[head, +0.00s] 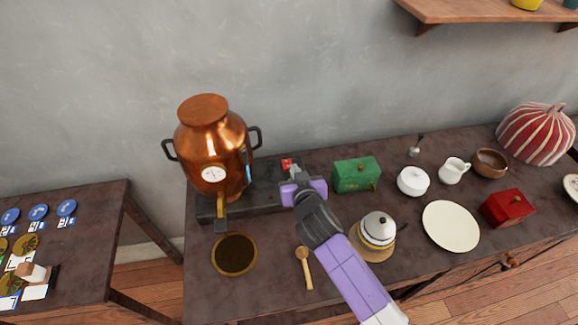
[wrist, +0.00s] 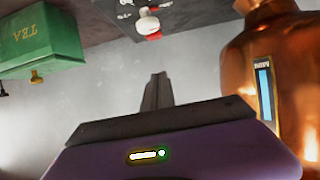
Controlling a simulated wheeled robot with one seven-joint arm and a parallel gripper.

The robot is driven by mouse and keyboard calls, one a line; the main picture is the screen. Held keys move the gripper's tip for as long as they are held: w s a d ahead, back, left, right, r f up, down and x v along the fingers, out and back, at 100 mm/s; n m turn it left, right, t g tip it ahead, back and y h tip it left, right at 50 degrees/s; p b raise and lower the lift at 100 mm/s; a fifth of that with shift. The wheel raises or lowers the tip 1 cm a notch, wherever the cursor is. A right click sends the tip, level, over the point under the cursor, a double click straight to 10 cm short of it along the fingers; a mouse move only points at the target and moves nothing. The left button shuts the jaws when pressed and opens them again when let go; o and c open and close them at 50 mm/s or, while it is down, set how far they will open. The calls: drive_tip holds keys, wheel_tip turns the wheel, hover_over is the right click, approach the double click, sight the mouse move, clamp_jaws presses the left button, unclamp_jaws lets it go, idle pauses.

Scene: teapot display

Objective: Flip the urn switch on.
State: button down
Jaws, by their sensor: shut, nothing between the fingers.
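The copper urn (head: 212,135) stands upright on a dark base (head: 262,200) at the left of the counter; its copper body also fills the right of the wrist view (wrist: 290,60). A red switch (head: 286,164) is on the base to the right of the urn. In the wrist view the switch (wrist: 152,35) shows red and white on a dark marked panel, beyond my fingertips. My gripper (head: 295,172) is shut and empty, close to the switch. In the wrist view a gap shows between the fingertips (wrist: 158,78) and the switch; I cannot tell its depth.
A green tea box (head: 356,175) stands close to the right of my gripper. A kettle (head: 378,230), white pot (head: 413,181), plate (head: 451,226) and red box (head: 507,208) lie further right. A wooden spoon (head: 305,268) and round brown mat (head: 234,254) are in front.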

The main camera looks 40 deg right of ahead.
drive_tip(key=p, duration=0.1)
hover_over(287, 165)
drive_tip(key=s+a, duration=0.1)
drive_tip(key=s, duration=0.1)
wheel_tip(287, 165, down, 4)
drive_tip(key=shift+a+r, duration=0.15)
drive_tip(key=shift+r, duration=0.1)
drive_tip(key=f, duration=0.2)
drive_tip(key=shift+s+a+f, duration=0.15)
drive_tip(key=shift+s+f, duration=0.05)
drive_tip(key=shift+f, duration=0.85)
drive_tip(key=shift+s, duration=0.1)
drive_tip(key=shift+s+a+f+b, duration=0.1)
drive_tip(key=shift+f+b, duration=0.5)
drive_tip(key=shift+b, duration=0.2)
drive_tip(key=shift+r, duration=0.3)
drive_tip(key=shift+r+p, duration=0.7)
drive_tip(key=shift+r, duration=0.05)
